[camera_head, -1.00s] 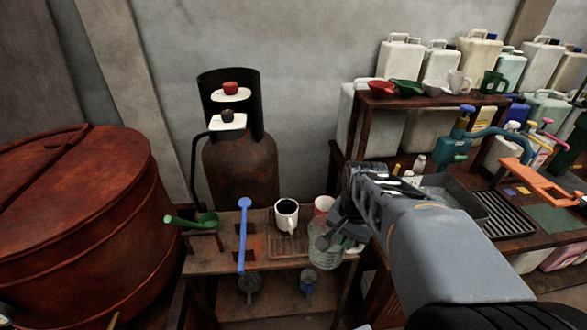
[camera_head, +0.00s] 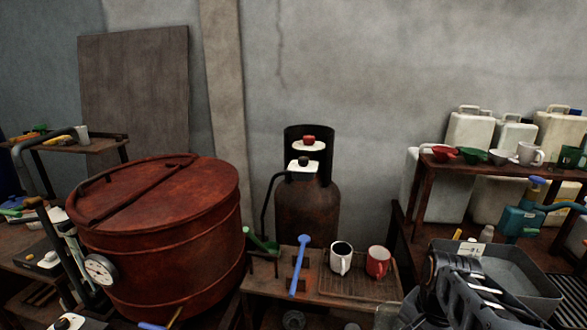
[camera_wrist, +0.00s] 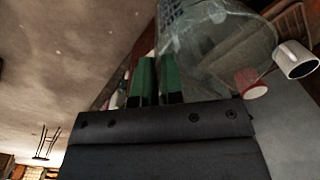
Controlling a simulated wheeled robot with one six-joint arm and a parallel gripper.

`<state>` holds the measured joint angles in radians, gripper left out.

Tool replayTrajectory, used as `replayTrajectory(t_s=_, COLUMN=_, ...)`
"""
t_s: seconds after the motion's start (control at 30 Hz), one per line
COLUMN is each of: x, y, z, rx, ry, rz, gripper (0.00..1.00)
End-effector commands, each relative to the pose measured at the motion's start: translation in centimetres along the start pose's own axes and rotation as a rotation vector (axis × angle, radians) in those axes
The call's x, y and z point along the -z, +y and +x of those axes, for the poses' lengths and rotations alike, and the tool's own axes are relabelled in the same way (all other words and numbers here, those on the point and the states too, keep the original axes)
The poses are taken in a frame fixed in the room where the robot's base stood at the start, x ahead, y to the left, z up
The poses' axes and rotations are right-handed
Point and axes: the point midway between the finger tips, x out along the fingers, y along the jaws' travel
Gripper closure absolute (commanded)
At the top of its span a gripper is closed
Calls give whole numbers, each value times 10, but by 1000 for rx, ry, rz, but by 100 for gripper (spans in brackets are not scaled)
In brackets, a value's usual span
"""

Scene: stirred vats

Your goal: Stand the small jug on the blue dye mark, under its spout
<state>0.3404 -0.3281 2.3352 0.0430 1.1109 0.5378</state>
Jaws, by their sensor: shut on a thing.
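A clear, see-through jug (camera_wrist: 215,45) fills the upper middle of the wrist view. My gripper (camera_wrist: 158,78), with green fingers, is shut on it; the exact grip point is hard to see. In the head view my gripper's dark wrist part is at the lower right, its fingertips not clearly seen, and a pale edge of the jug (camera_head: 386,314) shows at the bottom. A teal pump (camera_head: 520,218) with a blue handle (camera_head: 537,182) stands on the right bench; its spout runs to the right picture edge. The blue dye mark is not in view.
A white mug (camera_head: 340,260) and a red mug (camera_head: 378,263) stand on the slatted low table, by a blue lever (camera_head: 299,266). A grey tray (camera_head: 510,275) lies right, behind my arm. A rusty vat (camera_head: 165,235) and gas cylinder (camera_head: 307,214) stand left and behind.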

Motion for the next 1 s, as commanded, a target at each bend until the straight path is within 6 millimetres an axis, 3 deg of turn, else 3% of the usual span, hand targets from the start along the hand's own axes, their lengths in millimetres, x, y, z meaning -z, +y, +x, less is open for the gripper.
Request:
replayTrajectory(t_s=0.37, x=36, y=-16, z=-6, rx=-1, ry=-10, rz=-184, gripper=100)
replayTrajectory(t_s=0.67, x=72, y=-57, z=15, rx=-2, ry=-23, rz=-401, gripper=100)
replayTrajectory(t_s=0.83, x=89, y=-100, z=58, rx=-5, ry=-37, rz=-592, gripper=100)
replayTrajectory(t_s=1.0, x=84, y=-136, z=121, rx=-5, ry=-44, rz=-755, gripper=100)
